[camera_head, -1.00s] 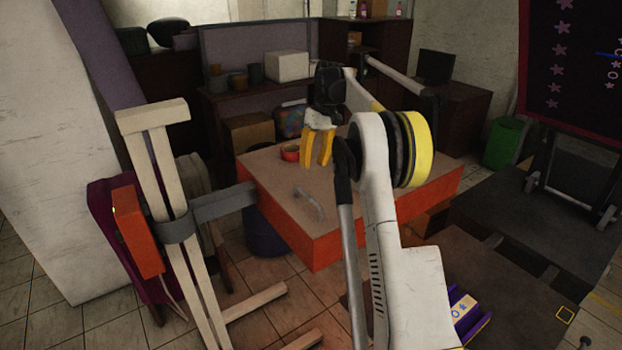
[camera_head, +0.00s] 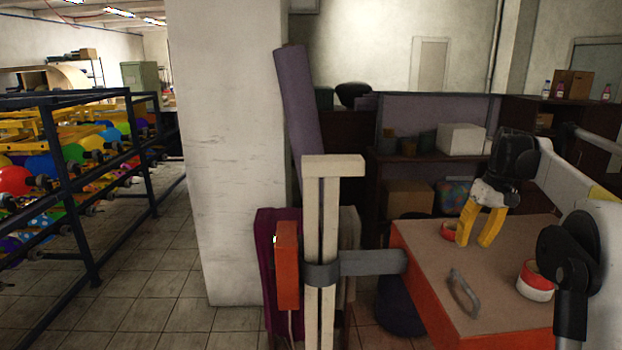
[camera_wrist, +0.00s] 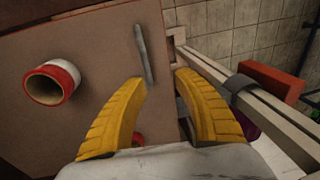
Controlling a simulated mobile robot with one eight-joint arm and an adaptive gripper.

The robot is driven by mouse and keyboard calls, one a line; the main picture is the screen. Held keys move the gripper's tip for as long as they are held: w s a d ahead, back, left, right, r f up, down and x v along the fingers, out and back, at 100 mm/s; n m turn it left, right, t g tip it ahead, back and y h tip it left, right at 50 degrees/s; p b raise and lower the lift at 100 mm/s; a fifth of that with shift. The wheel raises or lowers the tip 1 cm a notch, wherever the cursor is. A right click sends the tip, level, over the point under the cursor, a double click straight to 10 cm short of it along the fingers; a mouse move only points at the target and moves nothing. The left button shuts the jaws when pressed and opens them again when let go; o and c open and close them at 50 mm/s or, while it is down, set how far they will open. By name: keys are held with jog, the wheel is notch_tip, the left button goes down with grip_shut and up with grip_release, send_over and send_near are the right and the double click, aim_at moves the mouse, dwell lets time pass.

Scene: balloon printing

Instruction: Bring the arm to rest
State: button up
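My gripper (camera_head: 479,224) has two yellow fingers and hangs above the orange table with a brown top (camera_head: 425,262). The fingers are spread apart with nothing between them. The wrist view shows my gripper (camera_wrist: 161,110) with both yellow fingers apart and the table top (camera_wrist: 95,35) beyond. My white arm (camera_head: 590,260) reaches in from the right in the head view.
On the table lie a grey handle (camera_head: 463,293), a red-and-white tape roll (camera_head: 535,281) and a red roll (camera_head: 449,230) beside my fingers. A wooden post (camera_head: 331,220) stands left of the table. A balloon rack (camera_head: 100,160) and pillar (camera_head: 228,150) stand farther left.

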jog(key=s+a+t+h+b, duration=0.1)
jog(key=s+a+t+b, duration=0.3)
jog(key=s+a, duration=1)
jog(key=s+a+f+t+b, duration=0.1)
jog(key=s+a+f+b, duration=0.1)
jog(key=s+a+f, duration=0.3)
jog(key=s+a+f+t+b, duration=0.1)
jog(key=s+a+f+b, duration=0.2)
jog(key=s+f, duration=0.7)
jog(key=s+a, duration=0.1)
jog(key=a, duration=0.1)
jog(key=shift+s+a+f+h, duration=0.3)
jog(key=shift+a+f, duration=0.1)
jog(key=shift+d, duration=0.1)
